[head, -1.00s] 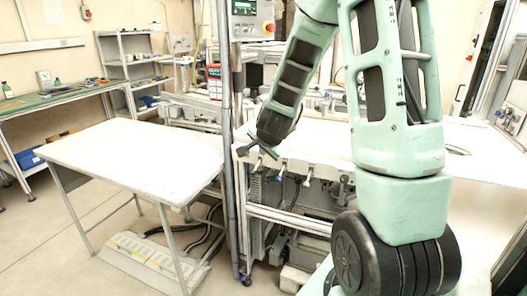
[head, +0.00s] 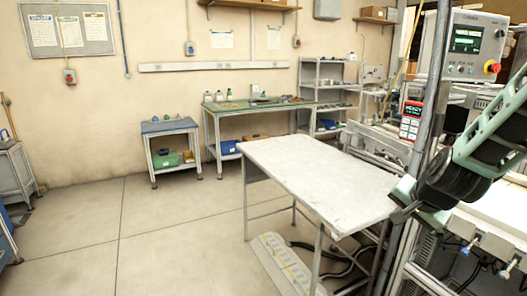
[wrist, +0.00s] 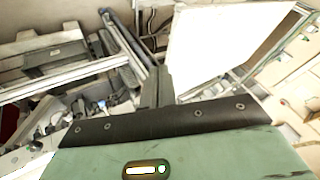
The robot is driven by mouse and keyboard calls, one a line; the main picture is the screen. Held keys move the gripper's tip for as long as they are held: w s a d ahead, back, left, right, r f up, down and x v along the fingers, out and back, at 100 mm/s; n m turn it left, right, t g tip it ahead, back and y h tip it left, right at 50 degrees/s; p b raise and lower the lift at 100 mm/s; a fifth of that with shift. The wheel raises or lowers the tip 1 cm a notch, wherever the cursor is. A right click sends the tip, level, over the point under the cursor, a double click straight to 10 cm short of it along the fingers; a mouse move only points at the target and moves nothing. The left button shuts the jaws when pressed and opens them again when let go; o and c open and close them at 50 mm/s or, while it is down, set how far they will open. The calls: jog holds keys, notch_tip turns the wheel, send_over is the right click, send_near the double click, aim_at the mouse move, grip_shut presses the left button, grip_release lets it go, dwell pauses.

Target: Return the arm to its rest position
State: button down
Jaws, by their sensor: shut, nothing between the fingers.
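My gripper (head: 402,212) is at the right in the head view, in front of the right end of the white table, with the green forearm behind it. Its fingers look dark and close together, and nothing is held. In the wrist view the shut fingers (wrist: 157,88) stick up beyond the black and green gripper body. Most of my arm is outside the head view.
The white table (head: 300,170) is bare; its top (wrist: 215,40) also shows in the wrist view. A grey post (head: 425,110) with a control panel (head: 466,45) stands close to my gripper. A pale ribbed strip (head: 285,265) lies on the floor. Open floor lies left.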

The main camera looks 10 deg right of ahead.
jog(key=s+a+n+g+y, duration=0.1)
jog(key=s+a+n, duration=0.15)
jog(key=a, duration=0.35)
jog(key=s+a+n+g+y, duration=0.1)
jog(key=s+a+n+y, duration=0.15)
jog(key=a, duration=0.45)
jog(key=s+a+n+g, duration=0.1)
jog(key=s+a+n, duration=0.2)
jog(key=s, duration=0.3)
jog(key=s+a+n+g+h, duration=0.1)
jog(key=s+a+n+g, duration=0.1)
jog(key=s+a+n, duration=0.2)
jog(key=s+a+r+n+g, duration=0.1)
jog(key=s+a+n+g, duration=0.1)
jog(key=s+a+n, duration=0.2)
jog(key=s+n, duration=0.3)
jog(key=s, duration=0.3)
jog(key=shift+s+a+h, duration=0.15)
jog(key=shift+s+h, duration=0.1)
jog(key=shift+h, duration=0.1)
jog(key=shift+r, duration=0.1)
